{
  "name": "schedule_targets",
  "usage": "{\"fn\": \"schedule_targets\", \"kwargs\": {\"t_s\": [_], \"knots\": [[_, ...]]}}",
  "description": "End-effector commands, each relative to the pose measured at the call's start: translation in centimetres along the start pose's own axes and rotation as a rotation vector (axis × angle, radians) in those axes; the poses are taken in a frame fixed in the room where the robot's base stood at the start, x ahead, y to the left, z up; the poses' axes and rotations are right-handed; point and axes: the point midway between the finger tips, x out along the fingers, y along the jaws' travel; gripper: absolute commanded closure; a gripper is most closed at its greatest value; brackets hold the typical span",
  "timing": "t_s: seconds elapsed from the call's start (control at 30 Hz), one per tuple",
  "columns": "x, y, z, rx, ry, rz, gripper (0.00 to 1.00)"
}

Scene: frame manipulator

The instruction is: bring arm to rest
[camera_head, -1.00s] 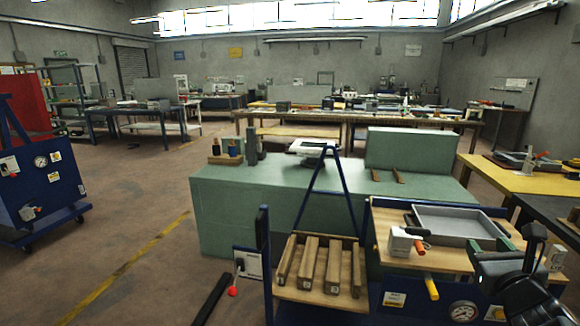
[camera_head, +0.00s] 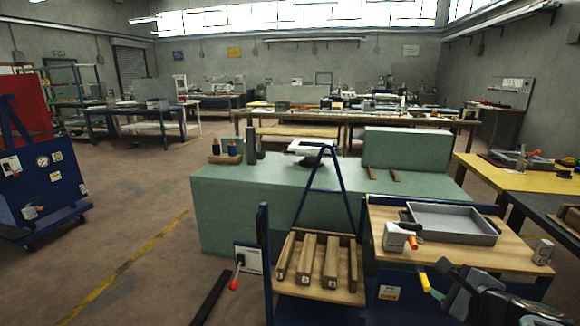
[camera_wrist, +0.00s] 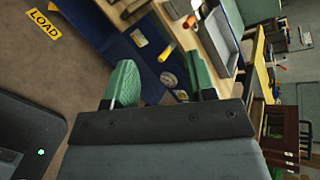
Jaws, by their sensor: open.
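My gripper (camera_wrist: 163,80) shows in the wrist view as two green ridged fingers spread apart, with nothing between them. In the head view my gripper (camera_head: 438,282) is at the lower right, in front of the near edge of the blue cart's wooden top (camera_head: 385,218). Its dark wrist and arm run off the bottom right. The cart's front is partly hidden behind it. The fingers are too small there to tell apart clearly.
Wooden bars (camera_head: 308,258) lie in the lower tray to the left. A green bench (camera_head: 230,205) stands behind. Floor is open left.

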Motion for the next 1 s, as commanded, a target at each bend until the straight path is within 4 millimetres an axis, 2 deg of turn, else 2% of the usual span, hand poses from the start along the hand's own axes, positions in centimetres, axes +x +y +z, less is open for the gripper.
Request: {"fn": "schedule_targets", "kwargs": {"t_s": [0.03,0.17,0.3,0.4,0.53,0.63,0.77,1.0], "knots": [[-0.1,1.0,1.1,-0.118,-0.005,0.085,0.49],[-0.9,4.9,3.6,-0.526,-0.041,0.362,0.49],[-3.0,7.9,5.7,-1.01,-0.121,0.65,0.49],[-4.9,8.6,7.0,-1.338,-0.187,0.815,0.49],[-6.8,8.0,9.4,-1.703,-0.26,0.948,0.49],[-7.5,7.6,11.5,-1.851,-0.304,0.962,0.49],[-7.7,7.7,13.9,-1.924,-0.361,0.93,0.49],[-7.8,7.9,15.0,-1.959,-0.396,0.914,0.49]]}}
